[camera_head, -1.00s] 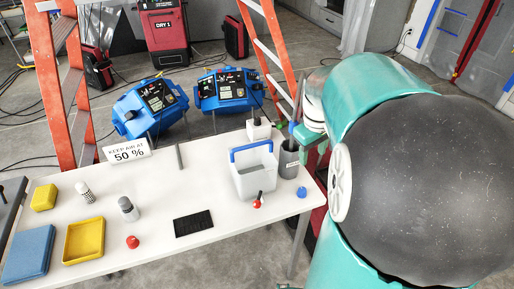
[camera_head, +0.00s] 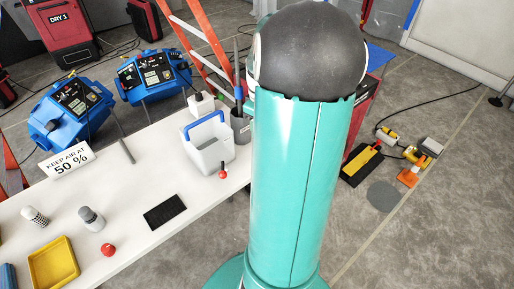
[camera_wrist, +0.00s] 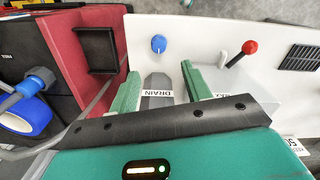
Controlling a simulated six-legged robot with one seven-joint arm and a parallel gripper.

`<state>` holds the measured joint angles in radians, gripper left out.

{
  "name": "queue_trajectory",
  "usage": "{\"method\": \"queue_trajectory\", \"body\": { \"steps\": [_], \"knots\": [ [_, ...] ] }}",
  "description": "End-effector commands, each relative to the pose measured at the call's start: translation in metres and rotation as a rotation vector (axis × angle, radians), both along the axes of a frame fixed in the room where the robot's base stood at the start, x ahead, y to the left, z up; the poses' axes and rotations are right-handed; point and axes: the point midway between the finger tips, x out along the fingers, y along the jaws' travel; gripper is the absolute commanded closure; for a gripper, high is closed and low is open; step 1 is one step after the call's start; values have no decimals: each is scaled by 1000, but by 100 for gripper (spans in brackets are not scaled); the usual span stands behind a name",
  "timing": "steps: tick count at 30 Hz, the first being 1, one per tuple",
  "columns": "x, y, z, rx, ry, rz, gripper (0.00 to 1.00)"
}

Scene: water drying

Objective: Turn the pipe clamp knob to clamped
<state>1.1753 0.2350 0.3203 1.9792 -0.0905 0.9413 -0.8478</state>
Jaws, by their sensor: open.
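I cannot tell for sure which part is the pipe clamp knob. On the floor at the right of the head view is a small fitting assembly with a yellow round part (camera_head: 411,154) and an orange piece (camera_head: 408,177); the knob and its setting are too small to read. A blue knob (camera_wrist: 158,43) stands on the white table in the wrist view. My gripper (camera_wrist: 161,72) has two green fingers spread apart over a grey container marked DRAIN (camera_wrist: 157,82). Nothing is visibly held. In the head view my arm hides the gripper.
The white table (camera_head: 130,195) holds a bin with a blue handle (camera_head: 208,152), a red-knobbed lever (camera_head: 222,174), a black grille (camera_head: 165,212) and a yellow tray (camera_head: 53,265). An orange ladder (camera_head: 190,35) stands behind. Right of my arm, the floor has open room.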

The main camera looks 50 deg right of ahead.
Motion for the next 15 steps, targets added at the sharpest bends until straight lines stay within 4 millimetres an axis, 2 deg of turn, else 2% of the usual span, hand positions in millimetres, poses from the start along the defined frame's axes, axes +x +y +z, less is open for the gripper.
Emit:
{"method": "queue_trajectory", "body": {
  "steps": [1, 9, 15],
  "knots": [
    [-1, -1, -12, 4, 3, -2, 52],
    [1, 0, -65, 4, 2, 1, 52],
    [3, 2, -96, 2, 1, 1, 52]
  ]
}}
